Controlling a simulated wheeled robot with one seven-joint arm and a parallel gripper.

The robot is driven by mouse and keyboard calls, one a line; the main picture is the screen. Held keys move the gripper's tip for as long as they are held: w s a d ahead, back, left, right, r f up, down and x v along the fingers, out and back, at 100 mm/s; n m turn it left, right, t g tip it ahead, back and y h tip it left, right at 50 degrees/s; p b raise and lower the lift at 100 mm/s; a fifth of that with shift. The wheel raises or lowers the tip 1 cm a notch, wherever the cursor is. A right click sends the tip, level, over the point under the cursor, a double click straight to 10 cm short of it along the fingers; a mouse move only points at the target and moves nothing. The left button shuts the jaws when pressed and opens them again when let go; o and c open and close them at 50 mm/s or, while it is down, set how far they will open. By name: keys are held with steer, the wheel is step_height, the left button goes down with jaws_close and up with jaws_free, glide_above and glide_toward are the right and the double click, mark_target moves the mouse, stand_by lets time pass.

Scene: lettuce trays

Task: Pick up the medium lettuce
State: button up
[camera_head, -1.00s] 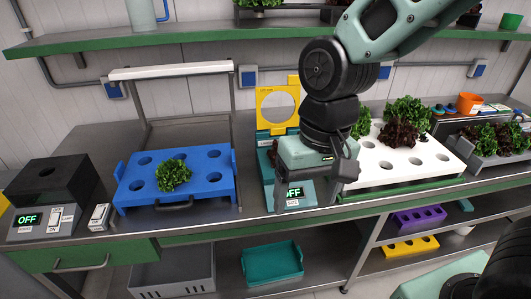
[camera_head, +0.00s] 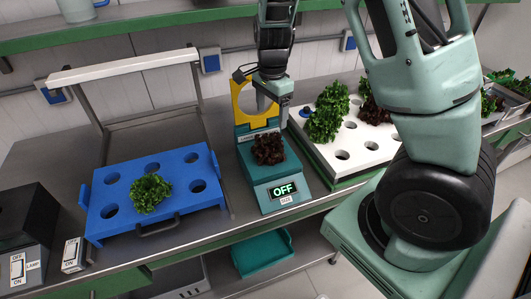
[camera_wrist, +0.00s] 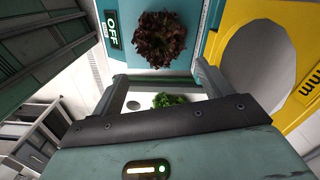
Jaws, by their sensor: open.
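Which lettuce is the medium one is not marked. A dark red lettuce (camera_head: 269,148) sits on the teal device (camera_head: 285,172); it also shows in the wrist view (camera_wrist: 160,38). A green lettuce (camera_head: 151,194) sits on the blue tray (camera_head: 118,177). In the wrist view, a green lettuce (camera_wrist: 170,100) shows beyond my gripper's (camera_wrist: 160,88) fingers.
The device's yellow ring plate (camera_head: 242,99) stands upright close to my gripper. A metal frame (camera_head: 120,65) rises behind the blue tray. A green-edged shelf (camera_head: 150,22) runs above. A switch box (camera_head: 74,254) and a black-topped device (camera_head: 30,225) stand at left.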

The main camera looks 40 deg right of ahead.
mark_target(269, 137)
step_height(269, 137, down, 7)
steer(key=shift+r+p, duration=0.15)
steer(key=shift+p, duration=0.15)
steer(key=shift+a+f+p, duration=0.15)
steer(key=shift+f+p, duration=0.3)
steer(key=shift+f, duration=0.9)
steer(key=shift+a+f+p, duration=0.15)
steer(key=shift+f+p, duration=0.25)
steer(key=shift+f, duration=0.95)
steer(key=c, duration=1.1)
